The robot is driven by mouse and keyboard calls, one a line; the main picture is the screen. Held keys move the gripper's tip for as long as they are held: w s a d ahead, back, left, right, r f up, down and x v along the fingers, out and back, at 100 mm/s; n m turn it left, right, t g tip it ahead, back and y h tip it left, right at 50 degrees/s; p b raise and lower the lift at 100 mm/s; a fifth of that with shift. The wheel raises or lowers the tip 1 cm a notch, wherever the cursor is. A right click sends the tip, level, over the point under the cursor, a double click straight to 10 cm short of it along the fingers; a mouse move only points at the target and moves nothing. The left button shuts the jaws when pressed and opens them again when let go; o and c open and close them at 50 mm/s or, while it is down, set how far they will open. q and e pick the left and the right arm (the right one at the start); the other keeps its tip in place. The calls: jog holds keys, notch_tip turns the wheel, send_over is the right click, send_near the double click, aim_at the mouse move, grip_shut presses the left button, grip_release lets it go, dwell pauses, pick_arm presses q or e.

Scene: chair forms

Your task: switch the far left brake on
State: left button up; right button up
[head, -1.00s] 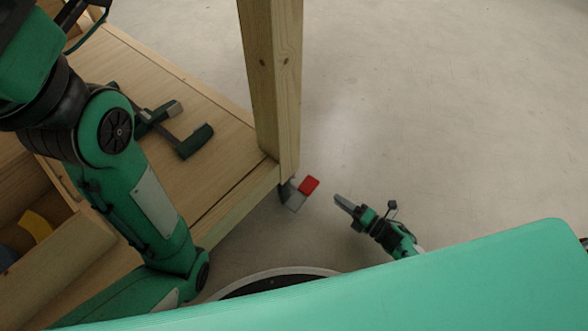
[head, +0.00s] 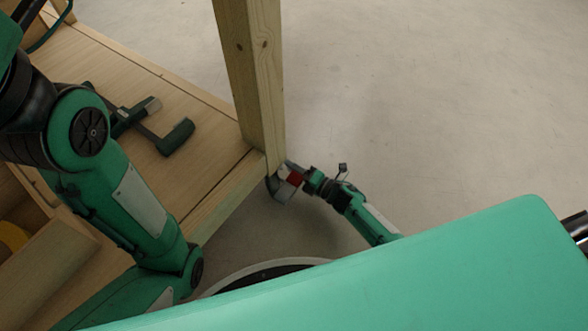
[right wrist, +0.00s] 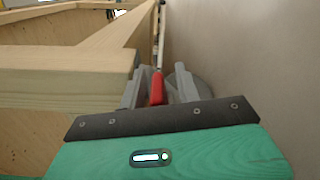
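The brake is a red pedal (head: 295,178) on a grey caster (head: 280,191) under the corner post of the wooden bench. My right gripper (head: 293,170) is at this caster in the head view, its fingers partly hidden against the pedal. In the right wrist view the red pedal (right wrist: 157,88) stands between the two grey fingers of my right gripper (right wrist: 160,88). The fingers are apart, with a gap to the right of the pedal. Whether a finger touches it, I cannot tell. My left arm crosses the left side of the head view; its gripper is out of view.
The wooden post (head: 252,80) rises beside the caster. A dark green clamp (head: 172,138) lies on the wooden shelf (head: 205,120). A wooden beam (right wrist: 65,85) is close left of my right gripper. The floor (head: 430,110) to the right is clear.

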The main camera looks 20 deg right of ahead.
grip_shut()
jog(key=shift+f+m, duration=0.1)
jog(key=shift+m, duration=0.2)
jog(key=shift+w+d+f+m+p, duration=0.15)
jog(key=shift+f+m+p, duration=0.3)
jog(key=shift+m, duration=0.75)
jog(key=shift+f+m, duration=0.65)
jog(key=shift+m, duration=0.65)
grip_release()
